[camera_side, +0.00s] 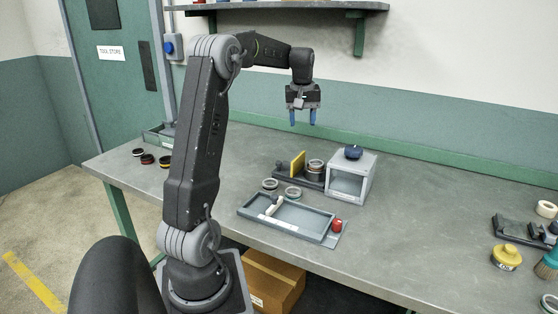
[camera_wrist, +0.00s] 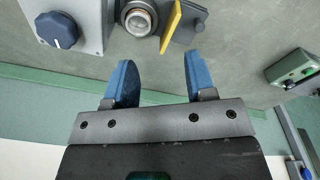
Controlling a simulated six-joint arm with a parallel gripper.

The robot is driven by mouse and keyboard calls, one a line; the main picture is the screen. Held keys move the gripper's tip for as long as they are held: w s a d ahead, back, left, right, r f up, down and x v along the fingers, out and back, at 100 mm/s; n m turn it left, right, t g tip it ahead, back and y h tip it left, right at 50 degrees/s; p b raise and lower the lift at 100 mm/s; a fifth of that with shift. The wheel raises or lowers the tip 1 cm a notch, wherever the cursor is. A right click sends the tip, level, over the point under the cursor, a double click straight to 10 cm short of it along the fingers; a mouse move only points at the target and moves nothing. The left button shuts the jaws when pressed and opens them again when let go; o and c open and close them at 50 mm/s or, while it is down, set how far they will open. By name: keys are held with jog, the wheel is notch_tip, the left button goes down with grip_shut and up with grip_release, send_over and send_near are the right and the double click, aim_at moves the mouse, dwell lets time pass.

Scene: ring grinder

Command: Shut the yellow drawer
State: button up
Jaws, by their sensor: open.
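No yellow drawer can be made out. The yellow thing on the bench is a thin upright panel (camera_side: 297,163) on a dark base (camera_side: 287,178). The panel also shows at the top of the wrist view (camera_wrist: 171,26). To its right stand stacked rings (camera_side: 315,168) and a grey box (camera_side: 364,180) with an open front and a blue knob (camera_side: 353,152) on top. My gripper (camera_side: 302,118) hangs above and behind these things, blue fingers down, open and empty. In the wrist view the open fingers (camera_wrist: 160,65) are apart from the panel.
A grey tray (camera_side: 243,211) with a light-coloured tool lies in front, with a red object (camera_side: 337,226) at its right end. Loose rings (camera_side: 293,192) lie between tray and base. A yellow pot (camera_side: 507,257) stands far right. A wall shelf (camera_side: 290,7) is above.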

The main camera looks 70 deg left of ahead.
aim_at(278, 162)
jog(key=s+a+f+n, duration=0.3)
jog(key=s+a+f, duration=0.1)
jog(key=a, duration=0.6)
jog(key=shift+g+h, duration=0.3)
jog(key=shift+h, duration=0.1)
notch_tip(278, 162, down, 14)
jog(key=shift+s+f, duration=0.1)
jog(key=shift+s, duration=0.05)
grip_shut()
